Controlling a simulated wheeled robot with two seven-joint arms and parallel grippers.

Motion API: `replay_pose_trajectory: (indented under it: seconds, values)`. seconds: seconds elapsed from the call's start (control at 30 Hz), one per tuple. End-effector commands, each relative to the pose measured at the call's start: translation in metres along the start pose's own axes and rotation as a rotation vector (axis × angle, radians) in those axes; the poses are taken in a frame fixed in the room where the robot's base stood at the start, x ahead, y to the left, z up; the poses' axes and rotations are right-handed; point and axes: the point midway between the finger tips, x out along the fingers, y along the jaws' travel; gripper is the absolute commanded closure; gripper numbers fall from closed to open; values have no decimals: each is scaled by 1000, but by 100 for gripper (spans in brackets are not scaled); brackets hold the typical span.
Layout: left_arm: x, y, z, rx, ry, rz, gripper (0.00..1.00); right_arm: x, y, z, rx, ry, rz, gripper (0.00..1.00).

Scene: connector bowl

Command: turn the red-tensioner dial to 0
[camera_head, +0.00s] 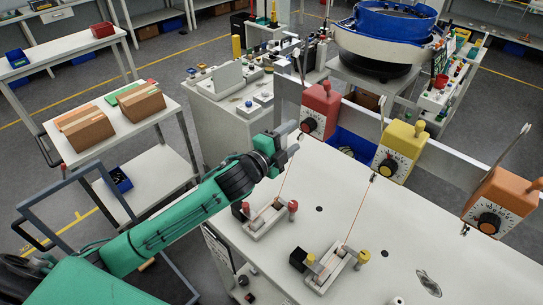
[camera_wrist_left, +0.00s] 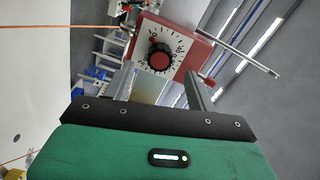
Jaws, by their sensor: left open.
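The red tensioner (camera_head: 321,104) is a red box on the rail at the back edge of the white table. Its dial (camera_head: 308,125) is a black knob on a white scale, facing the table. In the left wrist view the red tensioner (camera_wrist_left: 188,42) appears tilted, with its red-centred dial (camera_wrist_left: 160,57) just beyond the fingertips. The scale reading is too small to tell. My left gripper (camera_head: 290,138) is open and empty, just left of the dial in the head view. In the left wrist view my left gripper (camera_wrist_left: 162,83) has its fingers apart, with the dial showing between them. My right gripper is out of view.
A yellow tensioner (camera_head: 400,150) and an orange tensioner (camera_head: 502,200) stand along the same rail to the right. Two small fixtures with a red knob (camera_head: 292,206) and a yellow knob (camera_head: 363,256) sit on the table (camera_head: 440,255). Thin threads run up from them.

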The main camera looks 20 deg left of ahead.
Motion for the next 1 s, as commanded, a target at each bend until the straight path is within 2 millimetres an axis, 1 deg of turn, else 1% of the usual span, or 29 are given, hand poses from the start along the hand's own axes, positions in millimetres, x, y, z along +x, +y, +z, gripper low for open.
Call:
replay_pose_trajectory:
  seconds: [0.03, 0.2, 0.3, 0.4, 0.6, 1.0]
  values:
    - [-12, 5, 1, 1, 1, 1, 43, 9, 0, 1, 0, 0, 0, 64]
    - [-46, 4, 1, 1, 1, 1, 43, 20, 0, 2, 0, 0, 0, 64]
    - [-61, 3, 1, 1, -1, 1, 43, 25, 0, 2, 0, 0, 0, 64]
    - [-72, 2, 1, 0, -1, 1, 43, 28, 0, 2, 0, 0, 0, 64]
    - [-80, 0, 0, -1, 0, -1, 43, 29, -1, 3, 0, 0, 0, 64]
    - [-80, 0, 0, -1, -1, 0, 43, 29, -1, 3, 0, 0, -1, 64]
